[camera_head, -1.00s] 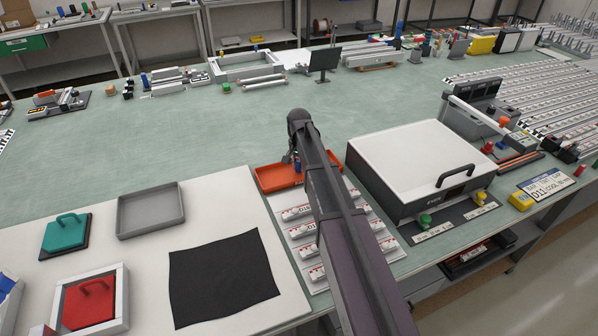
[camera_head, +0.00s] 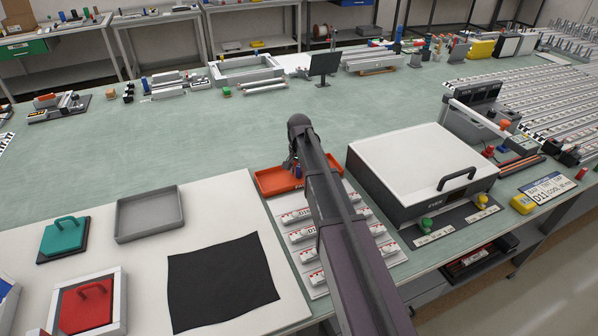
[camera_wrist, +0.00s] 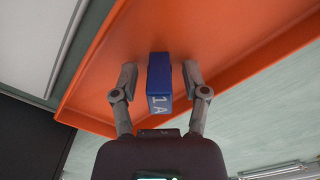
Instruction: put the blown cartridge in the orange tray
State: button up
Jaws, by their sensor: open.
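The orange tray (camera_head: 272,179) lies on the bench just left of the white-lidded box, partly hidden by my arm in the head view. In the wrist view the tray (camera_wrist: 110,60) fills most of the picture. A blue cartridge (camera_wrist: 159,75) with pale markings like "1A" stands over the tray floor. My gripper (camera_wrist: 160,78) is open, one finger on each side of the cartridge, with a visible gap on both sides. In the head view the cartridge shows only as a small blue spot (camera_head: 298,170) by my gripper. I cannot tell from its markings whether it is blown.
Rows of white labelled parts on a pale board (camera_head: 310,255) lie in front of the tray, partly behind my arm. The white-lidded box (camera_head: 420,165) stands to the right. A grey tray (camera_head: 150,213) and black mat (camera_head: 220,280) lie to the left.

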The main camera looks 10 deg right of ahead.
jog(key=shift+r, duration=0.2)
notch_tip(320, 180, up, 12)
jog(key=p, duration=1.2)
dwell(0.7)
jog(key=s+n, duration=0.6)
jog(key=s, duration=2)
jog(key=shift+s+n, duration=0.4)
jog(key=shift+d, duration=0.1)
